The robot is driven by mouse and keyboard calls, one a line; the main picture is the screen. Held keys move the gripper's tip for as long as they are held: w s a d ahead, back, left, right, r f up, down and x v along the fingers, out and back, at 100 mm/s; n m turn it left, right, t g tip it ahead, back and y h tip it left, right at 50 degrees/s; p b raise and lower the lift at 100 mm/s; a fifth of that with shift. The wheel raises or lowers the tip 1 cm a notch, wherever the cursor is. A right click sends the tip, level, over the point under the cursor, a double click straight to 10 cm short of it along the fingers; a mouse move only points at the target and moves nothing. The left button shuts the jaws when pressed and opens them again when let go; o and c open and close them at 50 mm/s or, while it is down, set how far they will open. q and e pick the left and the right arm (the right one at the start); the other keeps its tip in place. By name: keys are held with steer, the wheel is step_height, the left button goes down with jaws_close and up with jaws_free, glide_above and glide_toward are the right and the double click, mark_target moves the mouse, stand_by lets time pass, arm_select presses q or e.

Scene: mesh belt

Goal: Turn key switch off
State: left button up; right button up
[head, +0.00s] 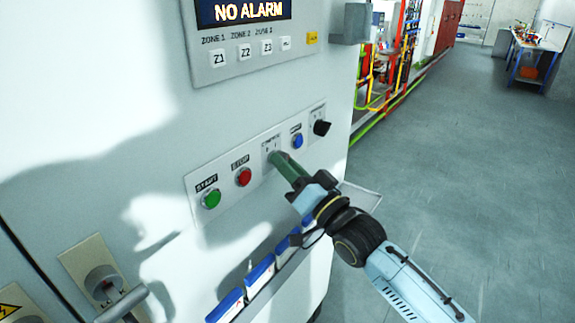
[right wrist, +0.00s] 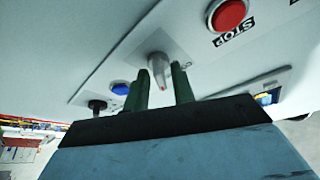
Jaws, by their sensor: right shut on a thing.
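The key switch (right wrist: 158,68) is a grey knob with a small red mark, standing out from the white control panel in the right wrist view. My right gripper (right wrist: 162,86) has its two green fingers on either side of the knob, shut on it. In the head view my right gripper (head: 275,158) reaches the panel strip from the lower right and covers the knob. Only part of the switch's label plate shows there. My left gripper is in neither view.
On the same strip are a green START button (head: 211,198), a red STOP button (head: 243,177), a blue button (head: 297,140) and a black selector knob (head: 321,127). A display reading NO ALARM (head: 245,11) is above. A tray of blue-and-white boxes (head: 259,271) hangs below.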

steer(key=shift+n, duration=0.3)
steer(key=shift+w+d+n+g+y+b, duration=0.1)
steer(key=shift+n+g+y+b, duration=0.95)
steer(key=shift+n, duration=1.7)
steer(key=shift+w+n+g+y+b, duration=0.1)
steer(key=shift+n+g+y+b, duration=0.2)
steer(key=shift+n+g+y, duration=1.65)
steer(key=shift+d+n+g+h+b, duration=0.1)
steer(key=shift+n+g+h+b, duration=0.4)
steer(key=shift+n, duration=3.1)
steer(key=o, duration=0.6)
steer(key=shift+o, duration=0.2)
steer(key=b+v, duration=0.2)
steer(key=v, duration=1.1)
